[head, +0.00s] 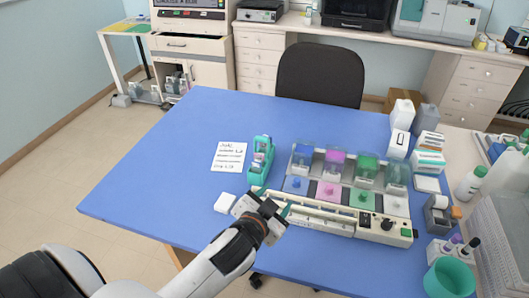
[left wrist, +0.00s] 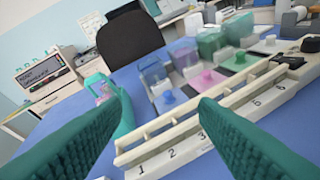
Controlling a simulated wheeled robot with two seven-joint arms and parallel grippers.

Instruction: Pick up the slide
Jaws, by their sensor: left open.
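I cannot make out a separate glass slide with certainty in either view. A teal holder (head: 261,156) stands upright on the blue table, left of the staining station; it also shows in the left wrist view (left wrist: 124,108), with something pinkish in it. The station's long white rack (head: 310,217) has numbered slots along its front, and it lies close beyond my fingers in the left wrist view (left wrist: 172,158). My left gripper (head: 274,200) is open at the rack's left end, with nothing seen between its teal fingers (left wrist: 158,112). My right gripper is not in view.
Lidded jars, blue (head: 301,158), pink (head: 333,164) and green (head: 367,169), stand behind the rack. A written note (head: 229,156) and a small white block (head: 225,203) lie left. Bottles and boxes crowd the right edge. The table's left side is clear.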

